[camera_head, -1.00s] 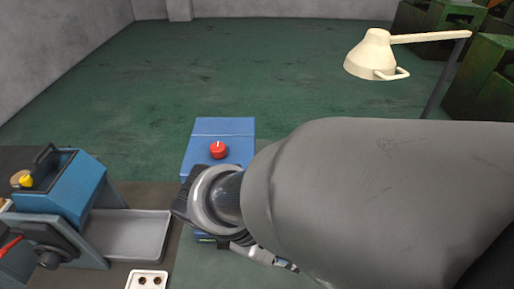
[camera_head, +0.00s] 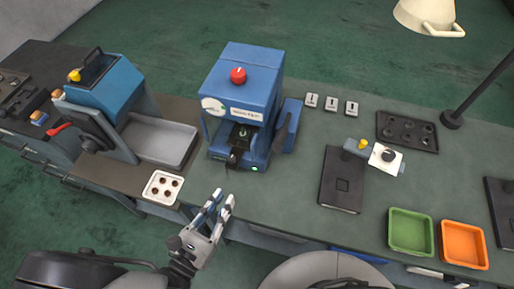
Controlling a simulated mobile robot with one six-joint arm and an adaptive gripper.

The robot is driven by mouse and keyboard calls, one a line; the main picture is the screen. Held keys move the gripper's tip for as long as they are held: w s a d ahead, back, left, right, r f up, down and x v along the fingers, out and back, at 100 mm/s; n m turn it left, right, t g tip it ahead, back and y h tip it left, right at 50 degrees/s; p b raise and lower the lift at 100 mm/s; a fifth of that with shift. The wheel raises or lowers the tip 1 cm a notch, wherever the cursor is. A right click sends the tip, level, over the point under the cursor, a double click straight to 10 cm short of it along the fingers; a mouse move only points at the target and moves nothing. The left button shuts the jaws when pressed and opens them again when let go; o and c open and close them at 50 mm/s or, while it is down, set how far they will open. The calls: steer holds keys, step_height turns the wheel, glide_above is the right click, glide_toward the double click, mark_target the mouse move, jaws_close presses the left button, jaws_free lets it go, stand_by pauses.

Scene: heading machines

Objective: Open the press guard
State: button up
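The blue press (camera_head: 241,85) stands on the bench in the upper middle, with a red knob on top and a white label and gauge on its front. A blue panel with a dark inner edge (camera_head: 289,124) sticks out at its right side; it looks like the guard, but I cannot tell for sure. The press's front recess is visible, with a small dark part (camera_head: 233,160) low in front. My gripper (camera_head: 221,200) is in front of and below the press, near the bench's front edge. Its two fingers are apart and empty, pointing toward the press, touching nothing.
To the right lie a black plate (camera_head: 341,180), a green bin (camera_head: 410,232), an orange bin (camera_head: 463,244) and a lamp (camera_head: 430,14).

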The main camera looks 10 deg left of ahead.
mark_target(252, 155)
steer(key=b+x, duration=0.1)
steer(key=x, duration=1.5)
steer(key=shift+w+d, duration=0.25)
steer(key=shift+w, duration=0.1)
steer(key=shift+c, duration=0.6)
jaws_close()
